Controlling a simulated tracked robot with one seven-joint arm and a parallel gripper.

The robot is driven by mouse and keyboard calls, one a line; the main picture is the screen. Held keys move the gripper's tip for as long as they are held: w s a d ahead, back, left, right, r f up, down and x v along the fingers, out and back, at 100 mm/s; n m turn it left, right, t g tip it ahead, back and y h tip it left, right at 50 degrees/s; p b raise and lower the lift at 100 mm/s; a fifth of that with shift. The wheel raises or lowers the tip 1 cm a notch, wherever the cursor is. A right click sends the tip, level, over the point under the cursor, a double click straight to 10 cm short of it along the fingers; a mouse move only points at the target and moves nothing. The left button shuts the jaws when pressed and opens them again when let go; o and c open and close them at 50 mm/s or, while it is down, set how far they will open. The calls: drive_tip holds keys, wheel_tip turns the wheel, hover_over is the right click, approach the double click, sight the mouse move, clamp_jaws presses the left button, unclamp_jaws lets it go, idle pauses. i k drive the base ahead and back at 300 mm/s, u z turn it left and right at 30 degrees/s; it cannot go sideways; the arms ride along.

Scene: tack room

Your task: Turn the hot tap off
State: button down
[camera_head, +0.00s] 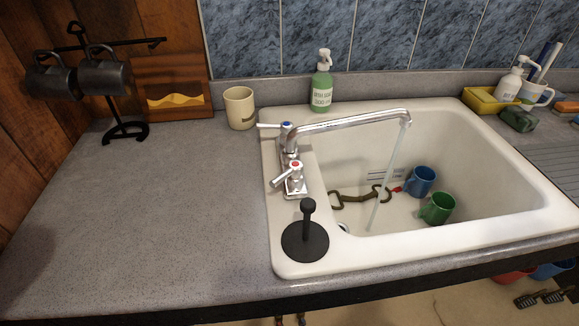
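The hot tap (295,172) has a red-marked top and a chrome lever that points toward the lower left. It stands on the left rim of the white sink (290,256), in front of the blue-marked cold tap (285,132), whose lever points left. The chrome spout (355,120) reaches right over the basin. A thin stream of water (388,178) runs from its end into the basin. My gripper is not in view.
A cream mug (239,108) and green soap bottle (322,82) stand behind. Blue (420,182) and green (438,209) mugs and a metal bit (350,197) lie in the basin.

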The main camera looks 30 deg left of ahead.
sight(295, 168)
drive_tip(key=u, duration=0.05)
drive_tip(key=i, duration=0.15)
drive_tip(key=u, duration=3.25)
drive_tip(key=k, duration=0.5)
drive_tip(key=z, duration=1.1)
drive_tip(key=i, duration=0.55)
drive_tip(key=u, duration=0.15)
